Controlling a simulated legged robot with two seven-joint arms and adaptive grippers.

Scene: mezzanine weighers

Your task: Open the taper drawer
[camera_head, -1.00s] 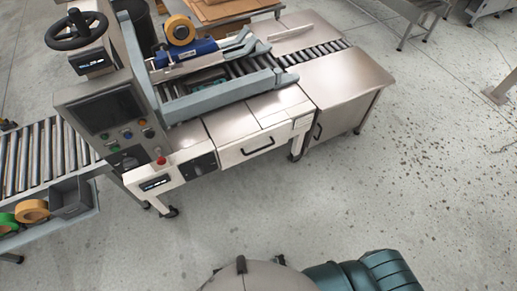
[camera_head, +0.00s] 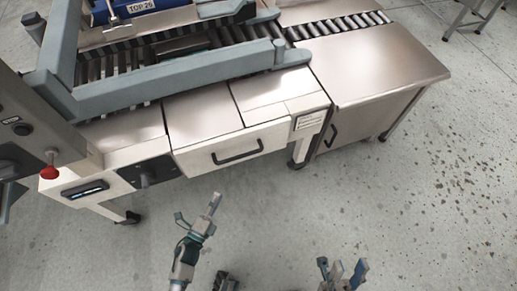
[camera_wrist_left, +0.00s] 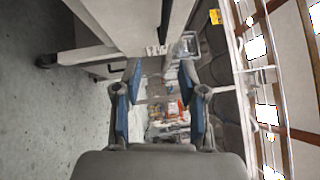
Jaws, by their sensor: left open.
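The taper drawer (camera_head: 205,156) is a pale front panel with a dark bar handle (camera_head: 238,152) in the taper machine's near side. It looks shut, its face in line with the frame beside it. My left gripper (camera_head: 197,209) is open and empty, below and left of the handle in the head view and apart from it. In the left wrist view its two blue-padded fingers (camera_wrist_left: 160,72) are spread with nothing between them. My right gripper (camera_head: 342,268) has its fingers apart and is empty, low and right of the drawer.
A red button (camera_head: 49,172) and a dark knob (camera_head: 145,174) sit left of the drawer. A steel cabinet (camera_head: 385,65) with its own dark handle stands at the right. Grey side rails (camera_head: 160,85) lie above the drawer. The floor (camera_head: 270,210) in front is clear.

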